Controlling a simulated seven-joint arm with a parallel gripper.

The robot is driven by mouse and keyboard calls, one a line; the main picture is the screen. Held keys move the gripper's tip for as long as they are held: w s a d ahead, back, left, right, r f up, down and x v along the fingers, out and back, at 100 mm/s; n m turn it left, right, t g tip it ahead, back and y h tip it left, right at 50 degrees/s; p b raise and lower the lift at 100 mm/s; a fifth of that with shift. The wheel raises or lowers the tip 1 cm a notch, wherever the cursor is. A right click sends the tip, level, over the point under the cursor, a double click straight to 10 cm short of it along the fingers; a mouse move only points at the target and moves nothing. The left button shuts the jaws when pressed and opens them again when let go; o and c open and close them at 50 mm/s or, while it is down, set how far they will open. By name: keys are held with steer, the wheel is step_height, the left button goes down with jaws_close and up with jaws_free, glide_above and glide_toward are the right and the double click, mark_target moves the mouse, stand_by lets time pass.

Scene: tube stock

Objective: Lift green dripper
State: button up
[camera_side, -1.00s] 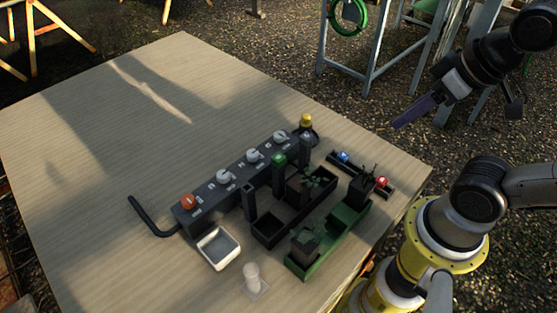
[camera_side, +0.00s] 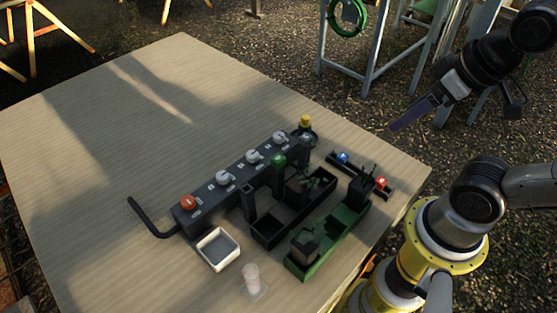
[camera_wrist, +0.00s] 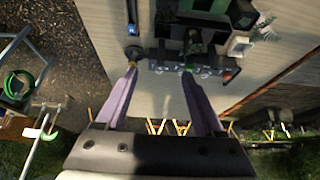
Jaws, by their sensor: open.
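The green dripper (camera_side: 278,160) has a green cap on a dark body. It stands upright in the side view against the front of a grey manifold bar with knobs, beside the black trough. Its lower part is partly hidden.
The manifold bar (camera_side: 214,198) carries white knobs and an orange one. A yellow-capped piece (camera_side: 306,121) stands at its far end. Nearby are a black trough (camera_side: 268,232), a green trough (camera_side: 325,262) with plants, and a white tray (camera_side: 218,264). The table's left is clear.

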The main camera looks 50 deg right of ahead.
steer(key=w+r+n, duration=0.4)
steer(key=w+n, duration=0.2)
steer(key=n, duration=0.2)
steer(key=n+g, duration=0.5)
steer(key=n, duration=0.5)
glide_above(279, 157)
step_height(279, 157, down, 8)
steer(key=shift+g, duration=0.3)
steer(key=f, duration=1)
steer(key=shift+s+a, duration=0.3)
steer(key=shift+s, duration=0.05)
steer(key=shift+w+d+f, duration=0.1)
steer(key=shift+w+f, duration=0.1)
steer(key=shift+f, duration=1.3)
steer(key=shift+w+d+f, duration=0.1)
steer(key=shift+w+f, duration=0.05)
steer(key=shift+f, duration=1.3)
jaws_close()
